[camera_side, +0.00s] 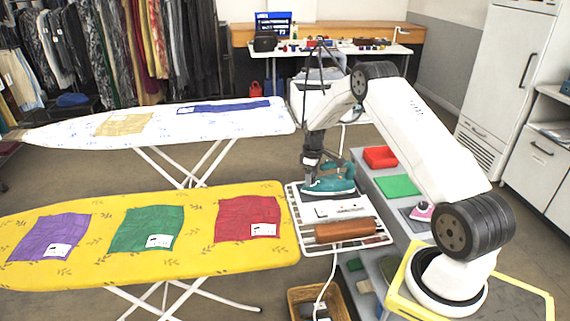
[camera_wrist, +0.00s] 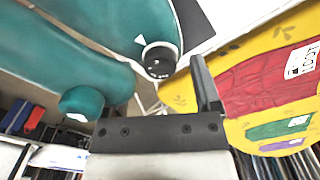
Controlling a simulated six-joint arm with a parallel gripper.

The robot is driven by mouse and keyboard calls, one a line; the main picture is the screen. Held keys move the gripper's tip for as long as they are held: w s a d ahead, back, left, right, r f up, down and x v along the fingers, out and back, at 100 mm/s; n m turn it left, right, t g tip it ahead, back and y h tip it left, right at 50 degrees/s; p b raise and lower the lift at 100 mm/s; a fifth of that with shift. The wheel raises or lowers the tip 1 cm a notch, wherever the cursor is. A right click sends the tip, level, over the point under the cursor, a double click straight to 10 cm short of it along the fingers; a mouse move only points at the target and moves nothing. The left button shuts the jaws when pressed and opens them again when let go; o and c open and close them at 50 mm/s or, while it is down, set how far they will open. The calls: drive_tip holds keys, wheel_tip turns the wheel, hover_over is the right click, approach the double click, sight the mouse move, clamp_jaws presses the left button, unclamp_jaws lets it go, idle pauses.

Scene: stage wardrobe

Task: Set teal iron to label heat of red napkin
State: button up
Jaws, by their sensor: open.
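The teal iron (camera_side: 328,181) rests on the white stand beside the yellow board. In the wrist view its teal body (camera_wrist: 85,55) fills the upper left, with a round black dial (camera_wrist: 160,62) next to a white triangle mark. The dial's setting is too small to read. My gripper (camera_side: 313,166) is low over the iron, open and empty. One dark finger stands right of the dial in the wrist view; contact with the iron cannot be told. The red napkin (camera_side: 245,213) lies on the yellow board with a white label (camera_side: 263,230), whose symbols are unreadable.
A green napkin (camera_side: 140,232) and a purple napkin (camera_side: 47,236) share the yellow ironing board (camera_side: 200,262). A brown roll (camera_side: 345,230) lies on the stand (camera_side: 378,240) in front of the iron. A white cord hangs by it. A grey bench with a red tray (camera_side: 380,157) is right.

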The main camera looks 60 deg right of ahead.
drive_tip(key=shift+r, duration=3.9)
drive_tip(key=shift+n, duration=0.3)
drive_tip(key=n, duration=0.4)
drive_tip(key=shift+f, duration=0.2)
drive_tip(key=shift+f, duration=3.75)
clamp_jaws()
